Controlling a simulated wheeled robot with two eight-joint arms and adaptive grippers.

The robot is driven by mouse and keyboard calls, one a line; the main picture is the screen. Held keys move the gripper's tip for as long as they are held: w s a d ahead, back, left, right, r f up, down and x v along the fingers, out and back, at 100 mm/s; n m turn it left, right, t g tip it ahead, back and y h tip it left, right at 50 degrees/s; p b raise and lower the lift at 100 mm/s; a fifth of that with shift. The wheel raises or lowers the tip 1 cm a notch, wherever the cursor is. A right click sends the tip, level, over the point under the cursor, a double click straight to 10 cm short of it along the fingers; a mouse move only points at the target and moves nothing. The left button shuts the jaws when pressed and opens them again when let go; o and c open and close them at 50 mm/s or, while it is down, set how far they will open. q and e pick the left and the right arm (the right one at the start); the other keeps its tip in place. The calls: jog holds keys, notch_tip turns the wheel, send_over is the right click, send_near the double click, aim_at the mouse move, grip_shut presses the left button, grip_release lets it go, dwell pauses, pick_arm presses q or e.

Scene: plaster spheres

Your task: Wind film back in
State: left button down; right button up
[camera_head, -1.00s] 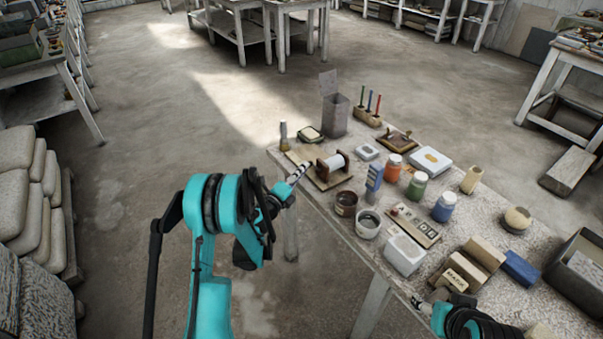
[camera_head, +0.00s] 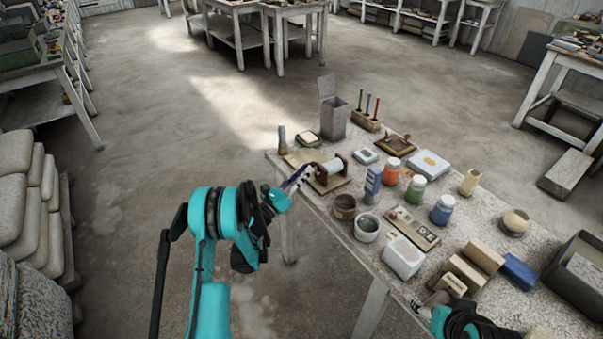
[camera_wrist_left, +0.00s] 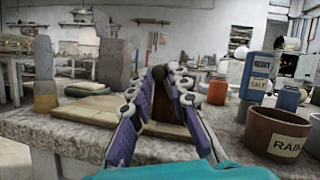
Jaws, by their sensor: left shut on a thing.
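The film winder is a wooden stand (camera_head: 330,182) with brown end pieces and a pale roll of film (camera_head: 336,166) between them, near the table's left edge. My left gripper (camera_head: 306,172) reaches it from the left, at its near end piece. In the left wrist view, its two purple-grey fingers (camera_wrist_left: 163,82) close in on a brown part of the winder (camera_wrist_left: 168,100). The exact grip on that part is hidden by the fingers. My right gripper (camera_head: 436,300) is low at the table's front edge, small and partly covered by its wrist, so its opening is unclear.
The RAIN pot (camera_head: 345,205) and a white-rimmed pot (camera_head: 367,227) stand just right of the winder. A blue labelled box (camera_head: 373,186) stands behind them. Floor left of the table is free.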

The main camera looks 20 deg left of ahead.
pick_arm(q)
jog(key=m+h, duration=0.1)
jog(key=m, duration=0.1)
jog(key=m+g+h, duration=0.1)
jog(key=m, duration=0.1)
jog(key=d+m+h, duration=0.1)
jog(key=m, duration=0.1)
jog(key=shift+s+r+m+g+h, duration=0.1)
jog(key=shift+s+m+g+h, duration=0.2)
jog(key=shift+s+m+g, duration=0.1)
jog(key=shift+m, duration=0.3)
jog(key=c, duration=1.4)
grip_release()
jog(key=shift+w+d, duration=0.1)
jog(key=shift+v, duration=3.8)
